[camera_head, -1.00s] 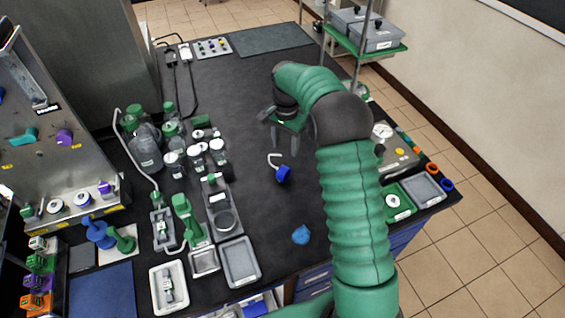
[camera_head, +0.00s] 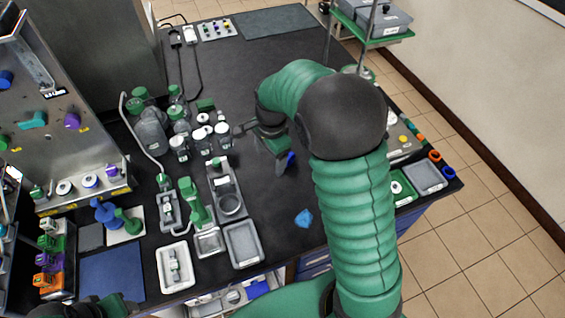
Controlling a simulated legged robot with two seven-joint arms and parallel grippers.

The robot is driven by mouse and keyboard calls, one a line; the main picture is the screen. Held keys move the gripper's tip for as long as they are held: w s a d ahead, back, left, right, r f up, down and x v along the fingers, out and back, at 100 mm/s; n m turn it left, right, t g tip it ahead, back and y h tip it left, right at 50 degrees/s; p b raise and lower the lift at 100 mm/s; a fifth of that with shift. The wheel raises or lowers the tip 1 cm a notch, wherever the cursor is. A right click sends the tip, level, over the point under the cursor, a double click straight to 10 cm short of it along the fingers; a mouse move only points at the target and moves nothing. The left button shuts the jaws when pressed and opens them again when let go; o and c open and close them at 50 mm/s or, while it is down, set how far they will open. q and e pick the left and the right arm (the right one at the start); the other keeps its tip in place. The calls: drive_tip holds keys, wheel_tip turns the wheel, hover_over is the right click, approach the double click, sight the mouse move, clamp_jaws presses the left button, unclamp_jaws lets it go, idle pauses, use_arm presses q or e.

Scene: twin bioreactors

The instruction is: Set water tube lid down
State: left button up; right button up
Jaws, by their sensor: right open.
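A blue lid (camera_head: 291,158) lies on the black bench, mostly hidden by my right gripper. Its white bent tube is out of sight behind the gripper. My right gripper (camera_head: 281,168) is open, its fingers pointing down right beside the blue lid. I cannot tell whether they touch it. A dark and green part at the lower left edge seems to be my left gripper (camera_head: 104,305). It is cut off by the frame, and its fingers cannot be made out.
Bottles (camera_head: 150,138) and grey trays (camera_head: 243,244) crowd the left. A green tray (camera_head: 401,191) stands at the right edge.

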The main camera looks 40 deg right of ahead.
drive_tip(key=w+d+r+m+g+p, duration=0.1)
drive_tip(key=w+d+m, duration=0.2)
drive_tip(key=d+m, duration=0.3)
drive_tip(key=w+d+r+m, duration=0.2)
drive_tip(key=w+d+m, duration=0.15)
drive_tip(key=m, duration=0.45)
drive_tip(key=shift+m, duration=0.3)
drive_tip(key=f+p, duration=0.1)
drive_tip(key=f, duration=0.4)
drive_tip(key=d+f, duration=0.1)
drive_tip(key=f, duration=0.5)
drive_tip(key=f+p, duration=0.1)
drive_tip(key=f, duration=0.4)
drive_tip(key=shift+d+f+p, duration=0.2)
drive_tip(key=shift+d+p, duration=0.1)
drive_tip(key=shift+p, duration=0.05)
drive_tip(key=shift+f, duration=0.5)
drive_tip(key=shift+r, duration=0.1)
drive_tip(key=c, duration=1.6)
drive_tip(key=shift+o, duration=0.2)
drive_tip(key=shift+r, duration=0.1)
